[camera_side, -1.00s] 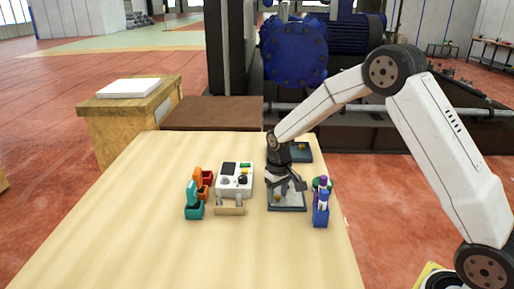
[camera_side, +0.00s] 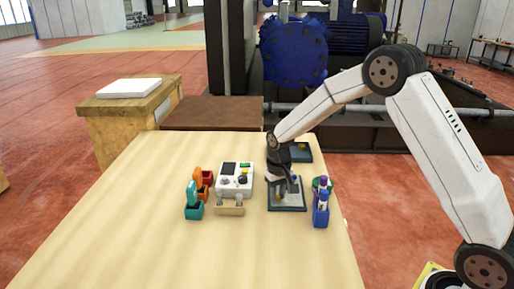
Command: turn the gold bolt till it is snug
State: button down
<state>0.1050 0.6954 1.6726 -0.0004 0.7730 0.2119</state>
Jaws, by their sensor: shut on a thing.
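My gripper (camera_side: 284,190) points down over a dark-framed plate (camera_side: 290,208) near the right edge of the wooden table. It is shut on the gold bolt (camera_side: 278,198), which shows only as a small gold patch by the fingers. The fingers hide most of the bolt, so I cannot tell whether its head touches the plate.
A second dark plate (camera_side: 303,156) lies behind my gripper. Green, purple and blue holders (camera_side: 321,218) stand close on the right. The table's front left is clear.

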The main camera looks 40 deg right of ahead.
jog(key=m, duration=0.4)
jog(key=shift+m, duration=0.3)
jog(key=m, duration=0.4)
jog(key=shift+m, duration=0.3)
jog(key=m, duration=0.4)
jog(key=shift+m, duration=2.4)
jog(key=c, duration=0.5)
grip_release()
jog(key=shift+c, duration=0.2)
jog(key=shift+r, duration=0.1)
